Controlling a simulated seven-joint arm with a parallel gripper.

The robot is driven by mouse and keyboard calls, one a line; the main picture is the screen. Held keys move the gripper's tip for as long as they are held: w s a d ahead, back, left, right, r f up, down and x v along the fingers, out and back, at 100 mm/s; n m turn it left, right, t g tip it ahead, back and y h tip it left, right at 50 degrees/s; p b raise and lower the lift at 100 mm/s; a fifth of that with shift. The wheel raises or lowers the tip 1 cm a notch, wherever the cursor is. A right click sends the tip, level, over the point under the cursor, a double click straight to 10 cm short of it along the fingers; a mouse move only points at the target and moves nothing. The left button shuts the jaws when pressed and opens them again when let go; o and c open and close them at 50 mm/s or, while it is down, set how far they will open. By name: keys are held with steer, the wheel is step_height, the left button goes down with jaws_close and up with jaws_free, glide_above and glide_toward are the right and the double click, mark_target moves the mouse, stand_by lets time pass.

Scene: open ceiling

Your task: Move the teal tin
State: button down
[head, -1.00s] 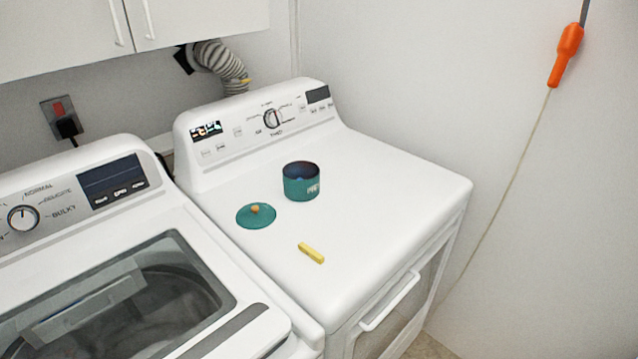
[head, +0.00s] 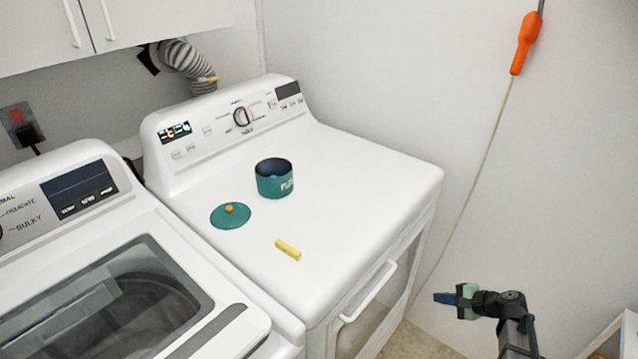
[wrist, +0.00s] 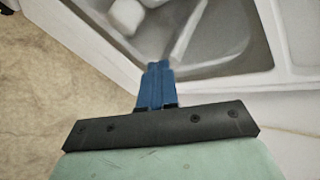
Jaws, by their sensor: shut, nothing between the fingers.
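The teal tin (head: 274,184) stands upright and open on the white dryer top (head: 350,185), with something blue showing inside it. Its teal lid (head: 230,216) with an orange knob lies flat beside it, to the left and nearer. My gripper (head: 438,298) is at the lower right in the head view, in front of the dryer and well apart from the tin. In the wrist view its blue fingers (wrist: 157,84) are together and empty, pointing toward the dryer's front. The tin is not in the wrist view.
A yellow stick (head: 288,250) lies on the dryer top near its front edge. A washer (head: 120,300) stands to the left. A cord with an orange handle (head: 524,45) hangs by the right wall. The right half of the dryer top is clear.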

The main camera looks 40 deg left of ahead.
steer(key=w+a+r+y, duration=0.2)
steer(key=w+a+r, duration=0.15)
steer(key=r, duration=0.65)
steer(key=w+a+r+m+t+y, duration=0.1)
steer(key=w+a+r+y, duration=0.3)
steer(key=r, duration=0.6)
steer(key=w+a+r+y, duration=0.15)
steer(key=a+r, duration=0.35)
steer(key=r, duration=0.5)
steer(key=s+a+m, duration=0.3)
steer(key=s+a, duration=0.2)
steer(key=s, duration=0.2)
steer(key=s+a+r+m+g, duration=0.1)
steer(key=s+a+m, duration=0.2)
steer(key=s+a, duration=0.2)
steer(key=s+a+r+m+g, duration=0.1)
steer(key=s+a+m, duration=0.2)
steer(key=s, duration=0.8)
steer(key=shift+s+a+r+m+h, duration=0.1)
steer(key=shift+a+r+m+h, duration=0.05)
steer(key=shift+a, duration=0.55)
steer(key=shift+s+a+r+m+h, duration=0.1)
steer(key=shift+a+m, duration=0.05)
steer(key=shift+a, duration=0.5)
steer(key=shift+s+a, duration=0.25)
steer(key=shift+a, duration=0.25)
glide_toward(261, 163)
steer(key=d, duration=0.3)
steer(key=shift+w, duration=0.35)
